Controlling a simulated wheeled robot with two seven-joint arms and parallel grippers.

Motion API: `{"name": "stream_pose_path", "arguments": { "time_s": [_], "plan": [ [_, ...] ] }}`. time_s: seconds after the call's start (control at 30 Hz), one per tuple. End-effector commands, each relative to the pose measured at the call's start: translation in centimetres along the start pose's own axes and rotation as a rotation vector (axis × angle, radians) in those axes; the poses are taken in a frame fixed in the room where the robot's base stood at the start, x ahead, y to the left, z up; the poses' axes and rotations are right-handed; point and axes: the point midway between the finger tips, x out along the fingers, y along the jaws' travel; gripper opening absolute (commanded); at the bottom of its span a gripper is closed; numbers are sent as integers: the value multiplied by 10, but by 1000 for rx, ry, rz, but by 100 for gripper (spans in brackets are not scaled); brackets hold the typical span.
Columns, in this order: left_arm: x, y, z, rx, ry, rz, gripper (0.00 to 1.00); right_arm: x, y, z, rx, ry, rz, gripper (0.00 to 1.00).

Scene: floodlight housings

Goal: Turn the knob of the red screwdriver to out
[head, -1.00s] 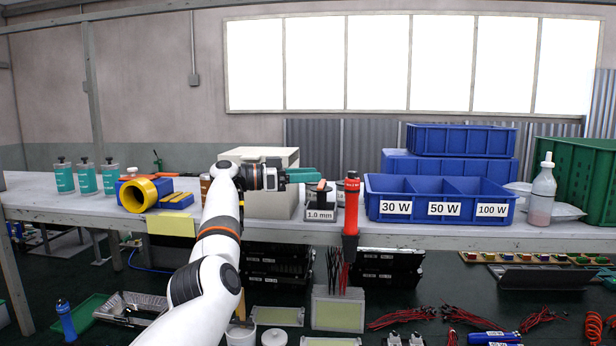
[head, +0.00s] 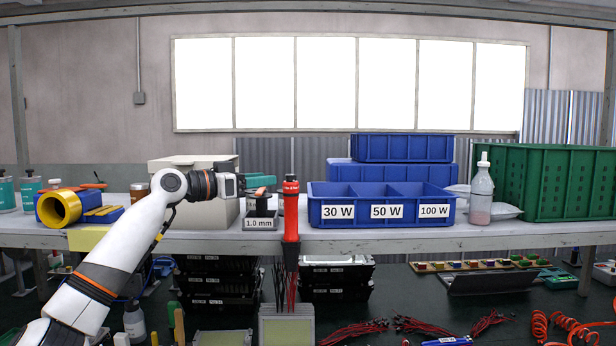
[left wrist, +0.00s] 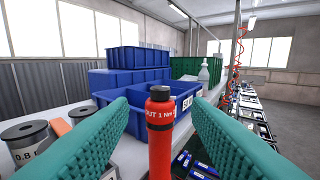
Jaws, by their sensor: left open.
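The red screwdriver (head: 291,216) stands upright at the front edge of the bench, with a dark knob (head: 292,181) on top. In the left wrist view the red body (left wrist: 161,137) and the black knob (left wrist: 160,93) stand between my teal fingers, farther out than the near parts of them. White lettering that reads partly "UT 1 N" shows below the knob. My left gripper (head: 264,184) is open and empty, just left of the screwdriver's upper part and level with it. I see no contact. My right gripper is in neither view.
A blue bin with wattage labels (head: 384,212) stands close right of the screwdriver. A small holder labelled 1.0 mm (head: 259,223) sits to its left, below my fingers. A white bottle (head: 481,190) and a green crate (head: 560,183) are farther right.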

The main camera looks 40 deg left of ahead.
Motion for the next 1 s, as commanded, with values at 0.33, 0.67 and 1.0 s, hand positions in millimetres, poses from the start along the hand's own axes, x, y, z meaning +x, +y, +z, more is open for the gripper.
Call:
{"name": "stream_pose_path", "arguments": {
  "time_s": [0.33, 0.67, 1.0],
  "plan": [
    [69, 0, 8, -2, -3, -2, 44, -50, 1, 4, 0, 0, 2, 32],
    [105, 0, 3, 3, -1, 0, 44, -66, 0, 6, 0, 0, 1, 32],
    [107, 0, 1, 4, -1, 1, 39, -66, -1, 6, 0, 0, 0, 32]
  ]
}}
